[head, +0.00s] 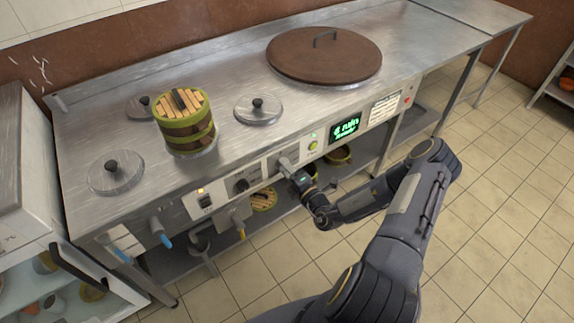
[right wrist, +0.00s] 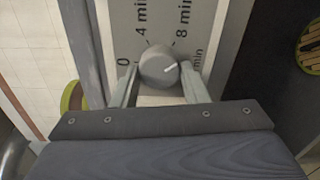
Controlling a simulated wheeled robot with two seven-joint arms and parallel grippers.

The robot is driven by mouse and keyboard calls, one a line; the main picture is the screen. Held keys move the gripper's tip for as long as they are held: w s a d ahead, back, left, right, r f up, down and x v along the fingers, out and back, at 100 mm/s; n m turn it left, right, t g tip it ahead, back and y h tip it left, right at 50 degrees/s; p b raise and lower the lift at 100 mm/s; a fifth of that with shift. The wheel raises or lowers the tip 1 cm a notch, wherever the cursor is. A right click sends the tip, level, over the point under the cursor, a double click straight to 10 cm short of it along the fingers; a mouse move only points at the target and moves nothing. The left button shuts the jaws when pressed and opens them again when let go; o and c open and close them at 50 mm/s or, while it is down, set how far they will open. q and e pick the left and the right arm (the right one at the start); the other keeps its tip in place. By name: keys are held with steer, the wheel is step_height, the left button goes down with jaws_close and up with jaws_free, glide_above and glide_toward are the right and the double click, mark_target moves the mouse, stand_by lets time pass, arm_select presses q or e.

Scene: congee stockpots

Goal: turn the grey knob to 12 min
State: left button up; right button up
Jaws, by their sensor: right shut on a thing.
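The grey knob (right wrist: 158,66) sits on a light panel with a printed time scale in the right wrist view. Its white mark points right and slightly up, between the "8 min" label (right wrist: 183,30) and a partly hidden "min" label (right wrist: 197,60) lower right. "4 min" and "0" are on the left. My right gripper (right wrist: 160,78) is shut on the knob, one finger on each side. In the head view my right gripper (head: 291,168) is at the counter's front panel, mostly covering the knob. My left gripper is not in view.
A lit green display (head: 345,128) and a green button (head: 312,145) are right of the knob. A wooden bucket (head: 187,137), small lids and a large brown lid (head: 324,62) are on the steel counter (head: 222,80).

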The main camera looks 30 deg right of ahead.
steer(key=shift+m+p, duration=1.25)
steer(key=shift+m, duration=2.45)
steer(key=o, duration=1)
steer(key=s, duration=0.7)
steer(key=shift+s+d, duration=0.35)
steer(key=shift+s, duration=0.05)
